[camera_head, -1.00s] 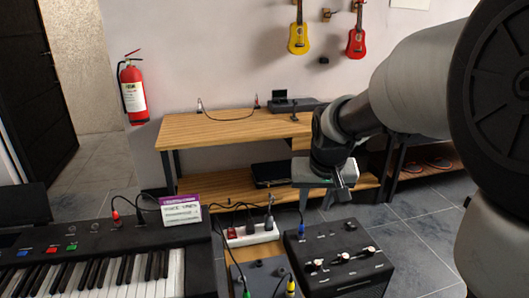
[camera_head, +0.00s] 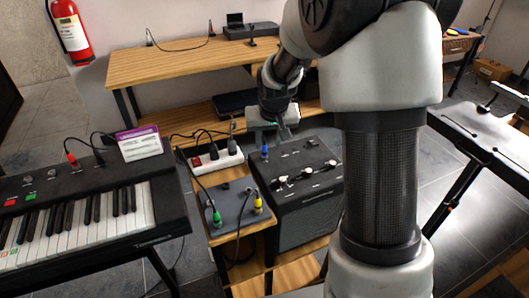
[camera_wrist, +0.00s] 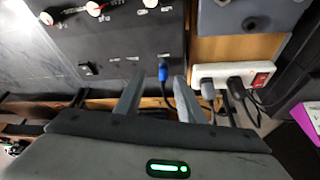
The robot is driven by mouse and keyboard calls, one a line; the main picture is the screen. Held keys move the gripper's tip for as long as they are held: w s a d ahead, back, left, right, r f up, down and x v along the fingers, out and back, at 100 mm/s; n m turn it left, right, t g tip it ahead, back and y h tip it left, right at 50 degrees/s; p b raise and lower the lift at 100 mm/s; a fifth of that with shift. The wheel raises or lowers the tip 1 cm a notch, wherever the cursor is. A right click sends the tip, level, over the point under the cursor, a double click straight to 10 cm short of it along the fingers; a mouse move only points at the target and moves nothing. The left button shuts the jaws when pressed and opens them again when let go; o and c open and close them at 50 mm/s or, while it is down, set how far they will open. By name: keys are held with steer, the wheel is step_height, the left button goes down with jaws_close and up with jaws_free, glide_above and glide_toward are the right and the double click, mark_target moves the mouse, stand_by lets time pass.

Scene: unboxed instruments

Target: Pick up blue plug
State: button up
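The blue plug (camera_head: 264,153) stands upright at the back left of the top panel of the black amplifier (camera_head: 310,190). In the wrist view the blue plug (camera_wrist: 163,72) shows between and just beyond my fingertips, with a dark cable running from it toward the gripper. My gripper (camera_wrist: 159,80) is open, one finger on each side of the plug's line, and no contact shows. In the head view my gripper (camera_head: 284,132) hangs behind the amplifier, to the right of the plug.
A white power strip (camera_head: 215,160) with black plugs lies left of the amplifier. A grey pedal (camera_head: 232,205) with green and yellow plugs sits in front of it. A keyboard (camera_head: 90,215) stands left, a wooden bench (camera_head: 165,65) behind.

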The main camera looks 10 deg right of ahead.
mark_target(265, 148)
steer(key=x, duration=0.3)
steer(key=b+x, duration=0.1)
steer(key=x, duration=0.1)
steer(key=shift+w+a, duration=0.15)
steer(key=shift+a, duration=0.25)
jaws_close()
